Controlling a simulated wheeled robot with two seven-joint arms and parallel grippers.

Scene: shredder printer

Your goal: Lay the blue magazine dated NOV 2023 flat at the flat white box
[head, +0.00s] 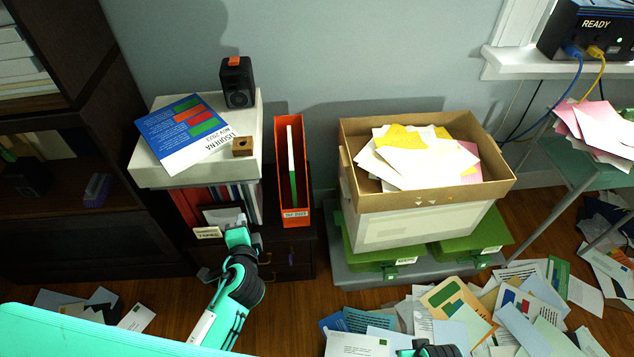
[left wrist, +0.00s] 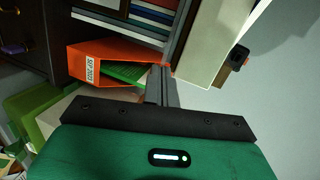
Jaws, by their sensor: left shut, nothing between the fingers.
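The blue and white magazine (head: 183,133), its date reading NOV 2023 as far as I can tell, lies face up on the flat white box (head: 152,178), turned at an angle. It looks flat, and its lower corner comes close to the box's front edge. The box also shows in the left wrist view (left wrist: 225,40), where the magazine cannot be made out. My left gripper (head: 240,220) is below and in front of the box, apart from the magazine. Its fingers (left wrist: 161,84) are shut and empty. A bit of my right arm shows at the bottom edge; its fingers are out of frame.
A black speaker (head: 237,82) and a small wooden block (head: 242,146) stand on the box. Books (head: 190,208) are under it. An orange file holder (head: 291,212) is just right of my left gripper. A cardboard box (head: 365,200) of papers stands further right. Loose papers cover the floor.

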